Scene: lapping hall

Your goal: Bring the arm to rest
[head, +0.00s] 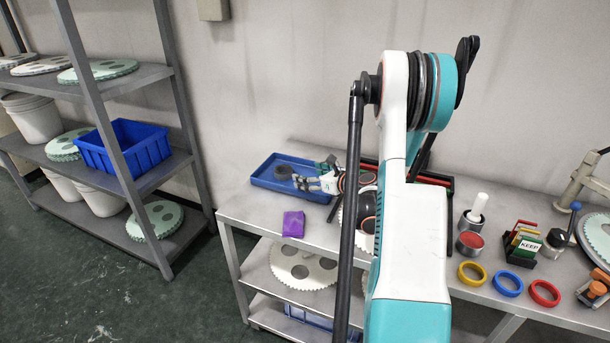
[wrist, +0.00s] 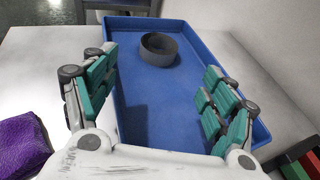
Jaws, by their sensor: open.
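In the head view the ring (head: 284,172) shows at the tray's left part. My arm covers the middle of the head view and hides part of the bench.
A purple cloth-like item (head: 293,224) lies on the bench (head: 252,213) left of my arm. Yellow (head: 471,273), blue (head: 507,284) and red (head: 544,293) rings, a card holder (head: 524,243) and a white-handled tool (head: 478,207) stand at right. A shelf rack (head: 110,165) stands at left.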

